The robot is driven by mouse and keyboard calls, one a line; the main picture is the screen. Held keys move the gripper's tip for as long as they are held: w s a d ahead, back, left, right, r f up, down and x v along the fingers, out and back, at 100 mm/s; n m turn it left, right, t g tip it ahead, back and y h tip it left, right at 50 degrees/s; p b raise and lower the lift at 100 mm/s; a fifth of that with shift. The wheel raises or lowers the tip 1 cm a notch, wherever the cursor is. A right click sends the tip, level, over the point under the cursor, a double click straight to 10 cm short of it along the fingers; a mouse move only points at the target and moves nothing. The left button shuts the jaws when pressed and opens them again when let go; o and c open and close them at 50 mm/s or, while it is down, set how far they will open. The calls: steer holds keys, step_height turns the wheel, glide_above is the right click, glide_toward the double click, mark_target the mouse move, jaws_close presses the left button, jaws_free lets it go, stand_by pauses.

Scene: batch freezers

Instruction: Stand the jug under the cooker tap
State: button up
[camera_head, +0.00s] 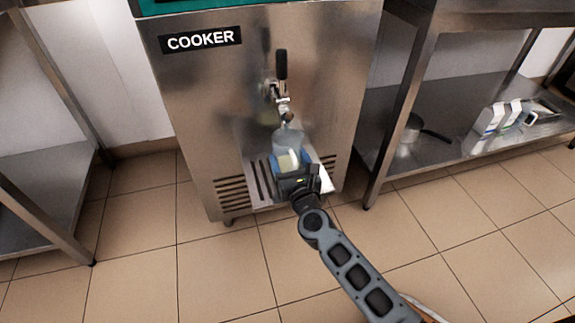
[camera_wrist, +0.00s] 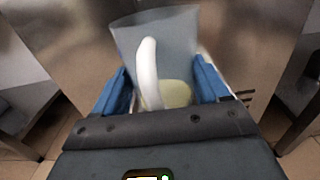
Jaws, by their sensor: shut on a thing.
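The jug (camera_head: 290,139) is clear with a white handle, and stands or hovers at the cooker's drip shelf, just below the cooker tap (camera_head: 282,103). In the wrist view the jug (camera_wrist: 182,42) looks upright, with its handle (camera_wrist: 149,70) toward me and something pale yellow low in it. My gripper (camera_head: 289,162) is shut on the jug, its blue fingers on either side; the gripper also shows in the wrist view (camera_wrist: 168,88). The jug's base is hidden by my gripper, so I cannot tell whether it touches the shelf. The tap has a black lever.
The steel cooker (camera_head: 215,110) has a slotted drip shelf (camera_head: 262,190) at its front. A steel rack at the right holds a pan (camera_head: 412,130) and white cartons (camera_head: 488,118) on its lower shelf. Another steel rack (camera_head: 40,205) stands at the left. The tiled floor in front is clear.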

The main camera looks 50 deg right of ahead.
mark_target(287, 166)
steer(key=shift+x, duration=0.85)
steer(key=shift+f+b, duration=1.3)
steer(key=shift+f, duration=0.45)
steer(key=shift+f, duration=0.2)
steer(key=o, duration=1.2)
steer(key=shift+r, duration=0.15)
